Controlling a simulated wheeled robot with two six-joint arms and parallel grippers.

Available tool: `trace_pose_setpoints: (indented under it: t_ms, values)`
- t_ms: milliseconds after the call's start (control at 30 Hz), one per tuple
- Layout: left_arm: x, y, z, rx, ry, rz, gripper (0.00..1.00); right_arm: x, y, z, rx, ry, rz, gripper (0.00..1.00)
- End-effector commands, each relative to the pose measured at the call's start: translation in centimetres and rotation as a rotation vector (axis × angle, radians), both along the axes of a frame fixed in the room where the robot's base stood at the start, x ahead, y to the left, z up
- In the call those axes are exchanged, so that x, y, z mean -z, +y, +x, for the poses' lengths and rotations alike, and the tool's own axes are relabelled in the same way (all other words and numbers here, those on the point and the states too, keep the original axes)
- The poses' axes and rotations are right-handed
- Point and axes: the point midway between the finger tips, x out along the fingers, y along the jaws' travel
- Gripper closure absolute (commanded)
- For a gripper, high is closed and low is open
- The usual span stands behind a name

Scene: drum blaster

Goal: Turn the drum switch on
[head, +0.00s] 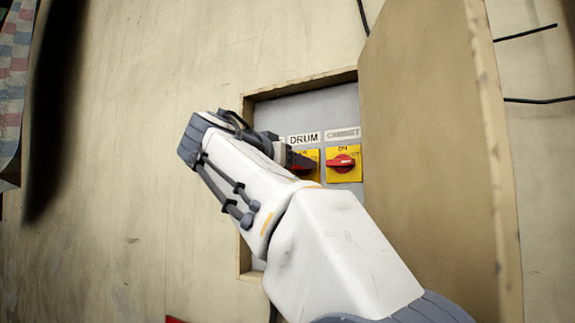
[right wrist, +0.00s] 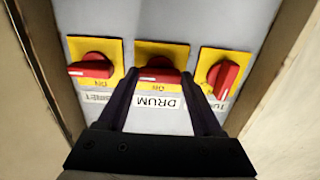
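The drum switch, a red knob on a yellow plate, sits under the DRUM label (head: 304,139) in a wall box. The knob (right wrist: 160,72) is in the middle of the right wrist view, its handle lying crosswise. My right gripper (right wrist: 161,76) has its two dark fingers spread, one at each end of the handle; I cannot tell whether they touch it. In the head view my right gripper (head: 296,162) hides much of the drum switch (head: 310,155). My left gripper is not in view.
The cabinet switch (head: 344,163) is to the right in the head view; it also shows in the right wrist view (right wrist: 93,66). A third switch (right wrist: 222,77) is on the other side. The open box door (head: 425,150) stands to the right.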

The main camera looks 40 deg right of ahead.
Motion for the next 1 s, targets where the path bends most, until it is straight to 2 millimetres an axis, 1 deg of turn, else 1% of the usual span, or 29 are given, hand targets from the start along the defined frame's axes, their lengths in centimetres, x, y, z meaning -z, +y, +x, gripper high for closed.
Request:
trace_pose_setpoints:
  t_ms: [267,467,667,1000]
  values:
    - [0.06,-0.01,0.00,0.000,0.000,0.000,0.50,0.00,0.00,-0.02,0.001,0.019,-0.008,0.88]
    - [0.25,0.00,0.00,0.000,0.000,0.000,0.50,-0.01,0.01,-0.04,0.001,0.098,-0.041,0.88]
    - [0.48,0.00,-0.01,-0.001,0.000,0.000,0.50,-0.03,0.00,-0.04,0.001,0.241,-0.101,0.88]
    - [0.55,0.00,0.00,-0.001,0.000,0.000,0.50,-0.13,0.01,-0.04,0.001,0.538,-0.225,0.88]
